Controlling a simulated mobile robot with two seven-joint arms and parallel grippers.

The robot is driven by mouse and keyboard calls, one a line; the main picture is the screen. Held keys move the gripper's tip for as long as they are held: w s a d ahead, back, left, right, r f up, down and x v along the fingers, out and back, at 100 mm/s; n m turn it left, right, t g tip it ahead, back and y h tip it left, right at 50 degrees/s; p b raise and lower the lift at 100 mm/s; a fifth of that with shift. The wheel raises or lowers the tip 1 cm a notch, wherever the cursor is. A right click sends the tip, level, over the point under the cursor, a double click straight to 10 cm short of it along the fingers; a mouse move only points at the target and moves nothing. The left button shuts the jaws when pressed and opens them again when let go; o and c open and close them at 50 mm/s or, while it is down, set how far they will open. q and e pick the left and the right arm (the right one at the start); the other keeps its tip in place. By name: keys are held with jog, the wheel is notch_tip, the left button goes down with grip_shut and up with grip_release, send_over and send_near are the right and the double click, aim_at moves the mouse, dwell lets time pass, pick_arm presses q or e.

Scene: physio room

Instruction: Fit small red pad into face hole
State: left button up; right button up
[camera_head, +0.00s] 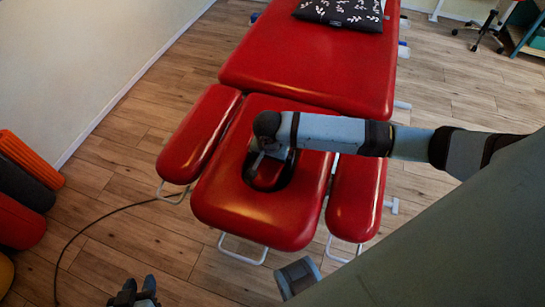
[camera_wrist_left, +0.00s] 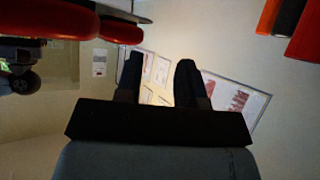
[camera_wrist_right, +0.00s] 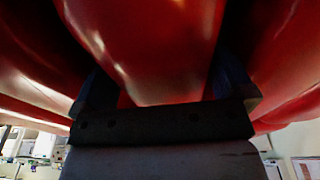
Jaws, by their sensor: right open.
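The red treatment table's head section (camera_head: 262,222) has a face hole with a dark rim (camera_head: 283,178). The small red pad (camera_head: 267,174) shows inside that rim; whether it is fully seated cannot be told. My right gripper (camera_head: 262,156) is over the face hole, its fingers beside the pad and partly hidden by my wrist. In the right wrist view its fingers (camera_wrist_right: 165,85) stand apart with a red surface behind and between them. My left gripper (camera_head: 136,296) is low at the front left, away from the table. Its fingers (camera_wrist_left: 160,80) are apart with nothing between them.
Red armrests flank the head section on the left (camera_head: 200,135) and right (camera_head: 355,198). A dark patterned pillow (camera_head: 340,12) lies on the table's far end. Orange and dark rolls (camera_head: 28,160) stand by the left wall. A cable (camera_head: 85,228) crosses the wooden floor.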

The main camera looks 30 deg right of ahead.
notch_tip(320, 180, up, 13)
jog(key=s+a+p, duration=0.1)
jog(key=p, duration=0.1)
jog(key=shift+s+a+f+p, duration=0.15)
jog(key=shift+a+f+p, duration=0.05)
jog(key=shift+p, duration=0.15)
jog(key=shift+r, duration=0.15)
